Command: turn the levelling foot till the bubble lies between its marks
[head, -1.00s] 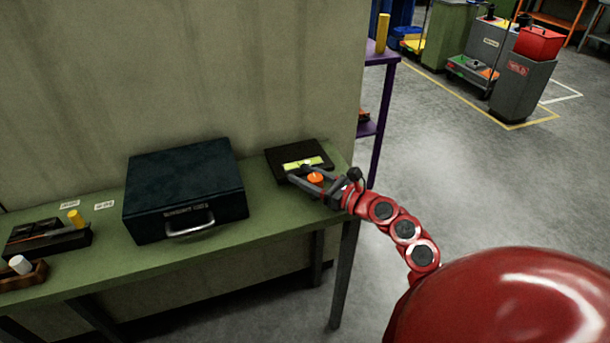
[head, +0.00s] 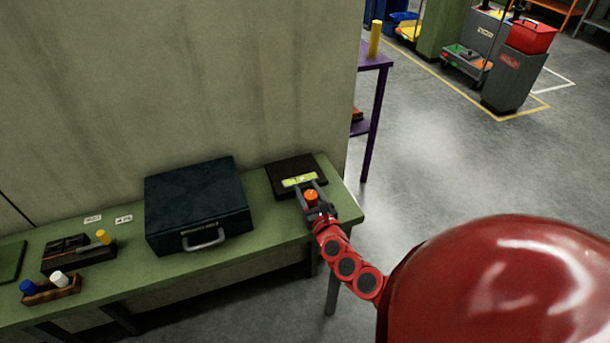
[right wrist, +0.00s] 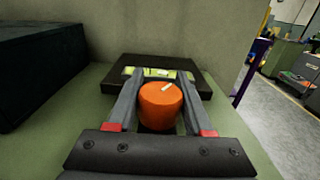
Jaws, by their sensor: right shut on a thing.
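The levelling foot is an orange round knob (right wrist: 161,103) with a pale mark on its top, at the front of a black plate (head: 285,183) on the bench's right end. It also shows in the head view (head: 311,195). A yellow-green bubble vial (head: 299,180) lies on the plate behind the knob; it shows in the right wrist view (right wrist: 157,74), partly hidden by the fingers and knob. The bubble and its marks are too small to read. My right gripper (head: 310,190) is shut on the knob, one finger on each side. My left gripper is not in view.
A dark case (head: 197,205) with a handle stands on the green bench (head: 255,232) left of the plate. Small trays with pegs (head: 50,290) lie farther left. A wall rises behind. A purple shelf (head: 372,110) stands beyond the bench's right end.

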